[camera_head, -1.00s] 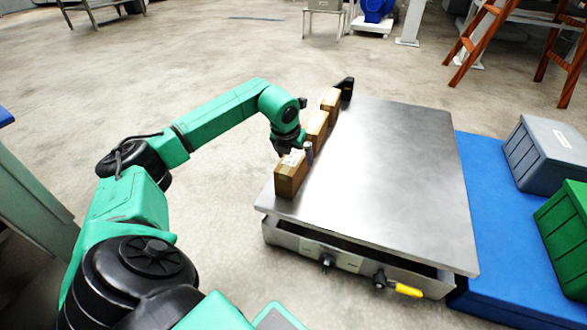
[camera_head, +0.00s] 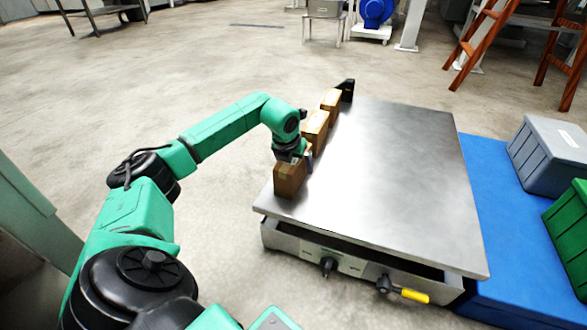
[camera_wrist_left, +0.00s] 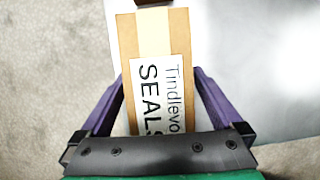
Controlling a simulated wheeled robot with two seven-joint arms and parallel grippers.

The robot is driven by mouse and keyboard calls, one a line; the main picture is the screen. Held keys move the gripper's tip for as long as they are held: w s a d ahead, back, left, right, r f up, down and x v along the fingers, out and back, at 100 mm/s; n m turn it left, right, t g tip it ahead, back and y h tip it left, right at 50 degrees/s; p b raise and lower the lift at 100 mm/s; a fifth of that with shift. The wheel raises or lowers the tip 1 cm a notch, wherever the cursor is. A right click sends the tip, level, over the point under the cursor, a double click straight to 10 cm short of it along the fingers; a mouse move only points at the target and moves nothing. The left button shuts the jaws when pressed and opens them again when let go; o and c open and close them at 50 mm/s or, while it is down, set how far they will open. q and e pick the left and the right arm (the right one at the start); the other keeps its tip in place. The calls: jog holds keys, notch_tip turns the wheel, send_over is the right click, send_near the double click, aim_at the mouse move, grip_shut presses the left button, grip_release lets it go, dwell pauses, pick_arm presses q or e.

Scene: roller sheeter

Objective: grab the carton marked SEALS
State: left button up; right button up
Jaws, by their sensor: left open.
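The carton marked SEALS (camera_head: 289,182) is a brown box with a white label, standing at the near left edge of the steel table top (camera_head: 385,190). In the left wrist view the carton (camera_wrist_left: 150,48) shows its label reading "Tindlevo" and "SEALS", partly cut off by my gripper's body. My left gripper (camera_head: 293,160) is over this carton. Its two purple fingers (camera_wrist_left: 160,88) are open, one along each side of the carton; I cannot tell whether they touch it. My right gripper is not in view.
Two more brown cartons (camera_head: 315,128) (camera_head: 331,100) stand behind in a row along the left edge, with a black block (camera_head: 347,88) beyond. The rest of the table top is bare. A grey crate (camera_head: 550,155) and a green crate (camera_head: 570,230) sit on the right.

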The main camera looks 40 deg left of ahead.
pick_arm(q)
grip_shut()
jog(key=shift+r, duration=0.1)
